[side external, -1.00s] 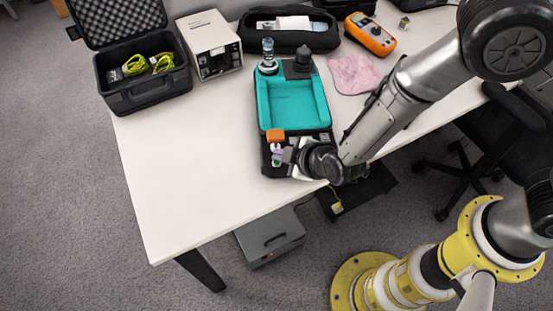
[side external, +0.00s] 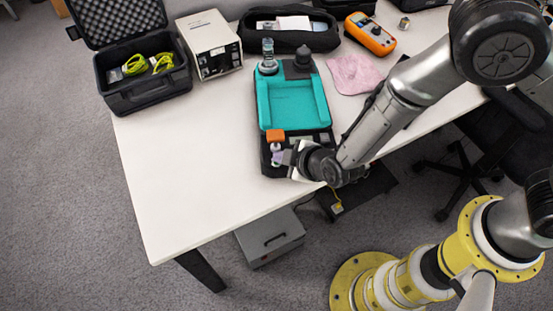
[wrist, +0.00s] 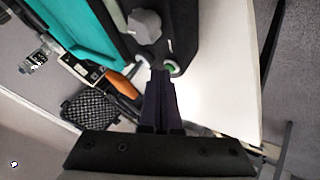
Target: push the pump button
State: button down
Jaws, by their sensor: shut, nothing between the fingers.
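The calibrator, a black case with a teal tray, stands on the white table, and its teal rim (side external: 262,98) shows in the side external view. Its black control panel fills the top of the wrist view (wrist: 187,25). A grey knob (wrist: 145,22) and two round buttons with green rings, a left one (wrist: 142,60) and a right one (wrist: 171,68), are on it. I cannot tell which is the pump button. My gripper (wrist: 160,74) is shut and empty, its dark tips at the panel beside the right button. Contact is unclear. In the side external view my gripper (side external: 284,157) is over the panel.
An open black case with yellow cables (side external: 145,67), a white box instrument (side external: 210,44), a black pouch (side external: 288,38), an orange meter (side external: 370,34) and a pink cloth (side external: 355,74) lie around the calibrator. The table (side external: 190,160) left of it is clear.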

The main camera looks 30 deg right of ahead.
aim_at(281, 166)
jog(key=shift+r, duration=0.1)
dwell(0.3)
jog(key=shift+r, duration=0.3)
notch_tip(281, 166, up, 6)
dwell(0.8)
jog(key=shift+d, duration=0.1)
